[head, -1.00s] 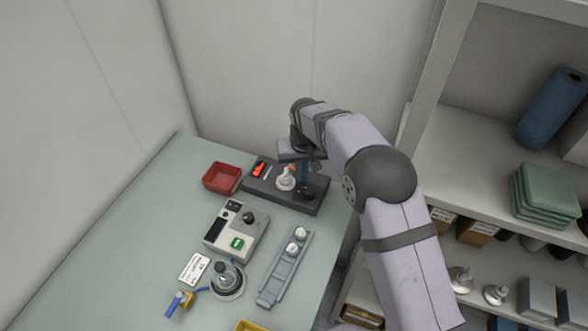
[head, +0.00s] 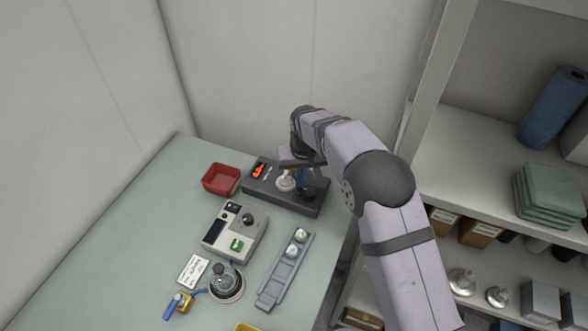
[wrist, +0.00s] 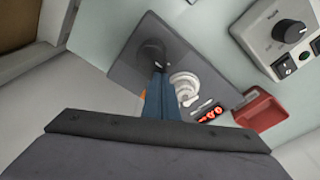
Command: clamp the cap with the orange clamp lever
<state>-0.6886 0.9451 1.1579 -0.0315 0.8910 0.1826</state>
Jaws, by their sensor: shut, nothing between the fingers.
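The dark grey station (head: 262,192) stands at the back of the bench with the white cap (head: 286,183) on it. The cap also shows in the wrist view (wrist: 187,86), just right of my fingers. My gripper (head: 303,188) is shut, its blue fingers pointing down over the station beside the cap, between it and a dark round part. In the wrist view my shut fingertips (wrist: 158,72) are close to that dark part (wrist: 151,52). Only a sliver of the orange clamp lever (wrist: 143,94) shows left of the fingers; the rest is hidden. I cannot tell whether they touch it.
A red bin (head: 221,179) sits left of the station. A grey box with a knob (head: 235,231), a rail with two white caps (head: 286,270) and a round device (head: 227,283) are nearer the front. Shelving stands on the right. The left of the bench is clear.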

